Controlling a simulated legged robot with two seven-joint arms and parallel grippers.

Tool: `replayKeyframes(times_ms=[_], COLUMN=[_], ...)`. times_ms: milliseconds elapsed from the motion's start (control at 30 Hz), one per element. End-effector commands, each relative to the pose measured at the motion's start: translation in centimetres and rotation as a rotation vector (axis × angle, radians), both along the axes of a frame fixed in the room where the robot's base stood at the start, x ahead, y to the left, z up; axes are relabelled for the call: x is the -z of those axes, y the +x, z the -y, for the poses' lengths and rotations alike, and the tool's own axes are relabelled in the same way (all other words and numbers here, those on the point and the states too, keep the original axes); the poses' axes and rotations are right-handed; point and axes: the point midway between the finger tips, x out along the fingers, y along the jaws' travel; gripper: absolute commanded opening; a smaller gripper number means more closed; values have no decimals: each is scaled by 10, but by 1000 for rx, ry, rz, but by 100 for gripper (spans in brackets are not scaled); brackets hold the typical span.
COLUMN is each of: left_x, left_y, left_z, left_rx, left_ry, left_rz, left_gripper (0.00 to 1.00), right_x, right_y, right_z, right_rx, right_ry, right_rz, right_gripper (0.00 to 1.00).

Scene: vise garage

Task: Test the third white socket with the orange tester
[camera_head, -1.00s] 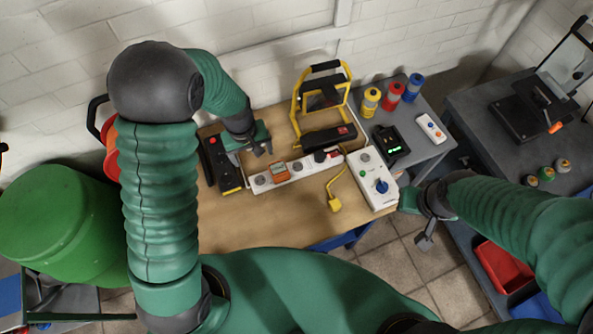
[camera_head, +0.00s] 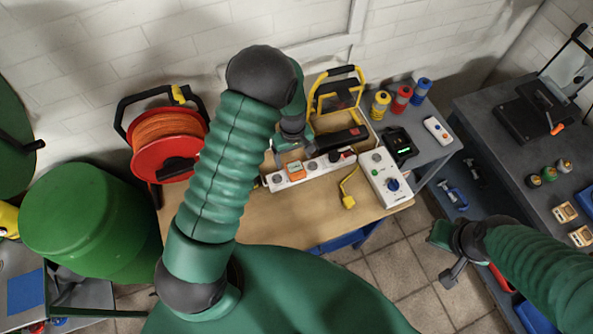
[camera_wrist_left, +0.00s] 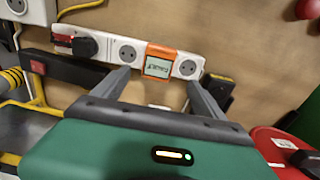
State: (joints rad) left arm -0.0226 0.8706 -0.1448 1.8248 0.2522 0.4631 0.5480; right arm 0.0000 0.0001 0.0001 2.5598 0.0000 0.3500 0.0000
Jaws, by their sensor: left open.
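The orange tester (camera_head: 296,170) with a pale display sits on the white socket strip (camera_head: 325,162) on the wooden bench. In the left wrist view, the tester (camera_wrist_left: 158,62) has a bare round socket (camera_wrist_left: 127,52) on its left and another (camera_wrist_left: 187,67) on its right. A black plug (camera_wrist_left: 87,46) sits farther left in the strip (camera_wrist_left: 107,50). My left gripper (camera_head: 290,150) is open and empty above the strip. In the wrist view its fingers (camera_wrist_left: 158,82) point toward the tester from either side, without clear contact. My right gripper (camera_head: 447,258) hangs right of the bench, its fingers unclear.
A yellow-framed work lamp (camera_head: 338,95) stands behind. A red cable reel (camera_head: 165,140) is at left. The bench front (camera_head: 270,222) is clear.

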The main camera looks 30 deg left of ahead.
Motion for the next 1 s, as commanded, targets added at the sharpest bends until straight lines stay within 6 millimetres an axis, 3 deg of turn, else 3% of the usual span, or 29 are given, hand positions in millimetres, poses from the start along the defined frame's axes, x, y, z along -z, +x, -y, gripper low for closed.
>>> replayKeyframes(times_ms=[100,433,1000], left_x=[24,69,74], left_y=[0,0,1], left_z=[2,3,2], left_rx=[2,2,2], left_ry=[1,2,1], left_rz=[-2,-1,0], left_gripper=[82,82,82], right_x=[20,53,55], right_y=[0,0,0], right_z=[0,0,0], right_rx=[0,0,0], right_ry=[0,0,0], right_rz=[0,0,0], right_gripper=[0,0,0])
